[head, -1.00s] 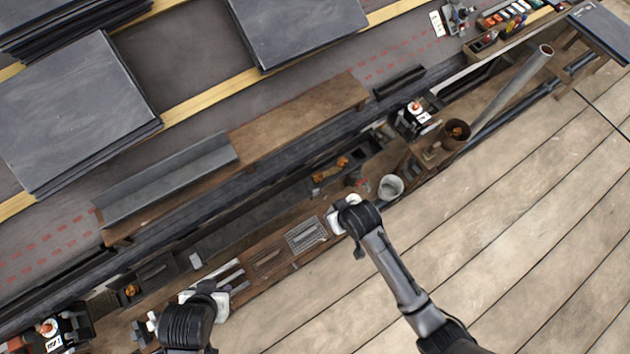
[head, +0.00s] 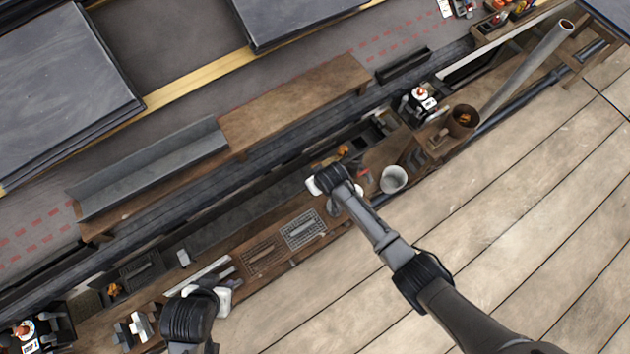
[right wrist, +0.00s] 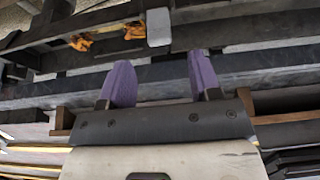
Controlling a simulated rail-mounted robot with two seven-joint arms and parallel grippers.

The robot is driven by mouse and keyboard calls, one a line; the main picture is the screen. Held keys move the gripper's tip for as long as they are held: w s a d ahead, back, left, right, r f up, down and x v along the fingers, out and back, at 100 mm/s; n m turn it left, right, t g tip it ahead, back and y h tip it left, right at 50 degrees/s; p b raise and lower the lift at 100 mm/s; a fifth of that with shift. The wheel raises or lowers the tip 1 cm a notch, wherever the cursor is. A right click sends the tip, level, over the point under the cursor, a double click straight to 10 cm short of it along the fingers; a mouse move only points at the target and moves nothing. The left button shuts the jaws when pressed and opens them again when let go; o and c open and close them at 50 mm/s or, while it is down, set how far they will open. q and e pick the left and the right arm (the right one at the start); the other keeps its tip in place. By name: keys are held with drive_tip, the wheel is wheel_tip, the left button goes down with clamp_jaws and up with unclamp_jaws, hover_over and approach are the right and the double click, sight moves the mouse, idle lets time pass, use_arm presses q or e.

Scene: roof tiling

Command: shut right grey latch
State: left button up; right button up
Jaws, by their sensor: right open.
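My right gripper (head: 316,185) reaches over the long dark trough beside the wooden ledge. In the right wrist view its two purple fingers (right wrist: 160,64) are spread apart with nothing between them. A small light grey block (right wrist: 158,27), which looks like the grey latch, stands just beyond the fingertips, close to the middle and apart from them. In the head view my right arm seems to hide it. A similar grey block (head: 183,258) sits farther left along the trough. My left gripper (head: 221,299) hangs low over the ledge; its fingers are hidden.
Orange pieces (right wrist: 80,43) lie left of the grey block. A white bucket (head: 394,179) and a brown pot (head: 463,121) stand right of my right arm. A wire rack (head: 303,229) lies on the ledge. The plank floor (head: 480,230) is largely clear.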

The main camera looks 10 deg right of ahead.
drive_tip(key=shift+b+x, duration=1.25)
drive_tip(key=shift+x, duration=1.2)
drive_tip(key=c, duration=0.9)
